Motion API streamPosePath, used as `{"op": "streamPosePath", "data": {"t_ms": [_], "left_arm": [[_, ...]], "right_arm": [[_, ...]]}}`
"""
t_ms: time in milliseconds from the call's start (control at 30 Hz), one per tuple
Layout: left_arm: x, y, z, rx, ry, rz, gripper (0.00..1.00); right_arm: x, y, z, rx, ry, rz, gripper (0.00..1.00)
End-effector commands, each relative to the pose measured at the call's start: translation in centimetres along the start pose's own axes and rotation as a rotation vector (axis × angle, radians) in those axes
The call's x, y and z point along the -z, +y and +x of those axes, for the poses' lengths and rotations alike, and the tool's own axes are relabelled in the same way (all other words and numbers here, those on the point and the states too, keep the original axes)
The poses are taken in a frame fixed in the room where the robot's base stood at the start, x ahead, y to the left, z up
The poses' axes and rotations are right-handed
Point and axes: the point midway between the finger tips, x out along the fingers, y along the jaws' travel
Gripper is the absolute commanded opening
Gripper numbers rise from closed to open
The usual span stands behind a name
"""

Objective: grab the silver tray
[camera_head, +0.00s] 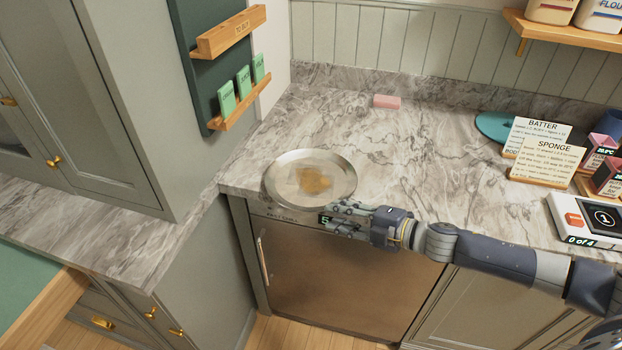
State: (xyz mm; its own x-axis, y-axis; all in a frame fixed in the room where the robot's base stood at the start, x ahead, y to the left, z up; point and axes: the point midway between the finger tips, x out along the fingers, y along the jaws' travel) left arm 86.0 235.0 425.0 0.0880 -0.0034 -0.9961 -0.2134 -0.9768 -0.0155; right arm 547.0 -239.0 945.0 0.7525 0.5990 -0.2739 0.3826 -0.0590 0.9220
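The silver tray (282,196) is a round, shiny metal dish with a brownish patch in its middle. It sits on the marble counter near the front edge, left of centre. My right gripper (331,213) comes in from the right, at the tray's front right rim. Its fingers look apart, with no object seen held between them. I cannot tell whether a finger touches the rim. My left gripper is not in view.
A metal-fronted appliance (345,285) stands under the counter. A pink block (386,102) lies at the back. Recipe cards (546,158), a teal disc (492,126) and a white device (585,221) stand at right. A cabinet (95,100) rises at left. Mid-counter is clear.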

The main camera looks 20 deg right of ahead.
Motion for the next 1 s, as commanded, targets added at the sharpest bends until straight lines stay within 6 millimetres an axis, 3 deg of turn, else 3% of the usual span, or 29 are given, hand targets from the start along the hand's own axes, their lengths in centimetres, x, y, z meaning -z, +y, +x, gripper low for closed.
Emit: {"op": "streamPosePath", "data": {"t_ms": [333, 667, 800, 1000], "left_arm": [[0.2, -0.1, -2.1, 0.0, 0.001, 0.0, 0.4], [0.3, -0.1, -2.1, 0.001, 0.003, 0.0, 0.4], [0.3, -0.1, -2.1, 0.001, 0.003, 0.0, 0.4], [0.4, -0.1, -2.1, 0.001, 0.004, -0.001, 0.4]], "right_arm": [[0.4, 0.6, 4.1, -0.003, 0.0, 0.001, 0.28], [0.3, 0.3, 4.8, 0.0, 0.001, -0.001, 0.28], [0.4, 0.3, 4.8, 0.0, 0.001, 0.0, 0.01], [0.4, 0.6, 4.8, -0.004, 0.002, -0.004, 0.0]]}}
